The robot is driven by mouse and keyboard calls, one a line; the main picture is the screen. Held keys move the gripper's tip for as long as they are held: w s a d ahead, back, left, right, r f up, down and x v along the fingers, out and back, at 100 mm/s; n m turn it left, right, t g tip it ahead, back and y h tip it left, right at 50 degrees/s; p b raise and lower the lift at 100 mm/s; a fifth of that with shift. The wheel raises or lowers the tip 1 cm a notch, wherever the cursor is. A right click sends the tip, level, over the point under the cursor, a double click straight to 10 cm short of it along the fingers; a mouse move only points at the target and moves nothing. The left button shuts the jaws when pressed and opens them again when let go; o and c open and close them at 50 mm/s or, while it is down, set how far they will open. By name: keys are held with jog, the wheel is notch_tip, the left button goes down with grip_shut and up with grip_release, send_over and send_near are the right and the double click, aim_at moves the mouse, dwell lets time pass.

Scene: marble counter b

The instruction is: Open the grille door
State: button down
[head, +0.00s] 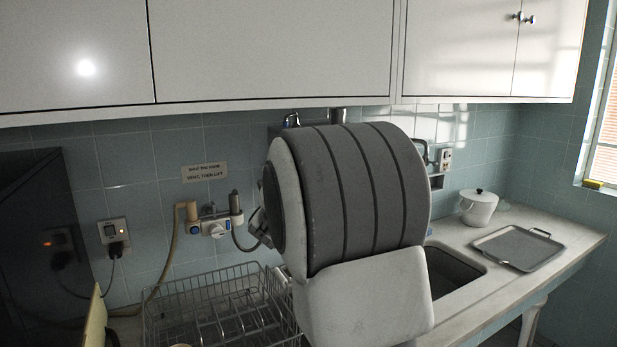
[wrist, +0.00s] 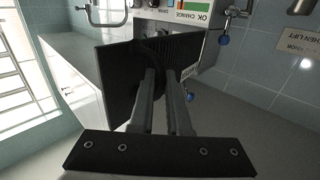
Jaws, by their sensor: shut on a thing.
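A dark grille door (wrist: 185,50) with fine ribs shows in the wrist view, in front of a pale wall unit (wrist: 190,14) with an "OK CHANGE" label. A plain dark panel (wrist: 118,85) stands at an angle to its left; I cannot tell whether it is part of the same door. My gripper (wrist: 161,76) reaches up to the ribbed part, its two fingers close together and shut on the door near a dark curved piece. The exact grip is hard to see in the shade. In the head view my arm hides the gripper and the door.
In the head view a wire dish rack (head: 210,308) stands left of my arm. A sink (head: 452,270), a white lidded pot (head: 478,207) and a grey tray (head: 518,246) are to the right. White cupboards (head: 270,50) hang above. Sockets and a hose (head: 176,240) are on the tiled wall.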

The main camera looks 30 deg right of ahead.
jog(key=shift+w+a+r, duration=0.1)
jog(key=shift+a+r, duration=0.05)
jog(key=shift+a, duration=0.1)
dwell(0.3)
jog(key=c, duration=0.9)
grip_release()
jog(key=v, duration=1.7)
jog(key=shift+a, duration=0.25)
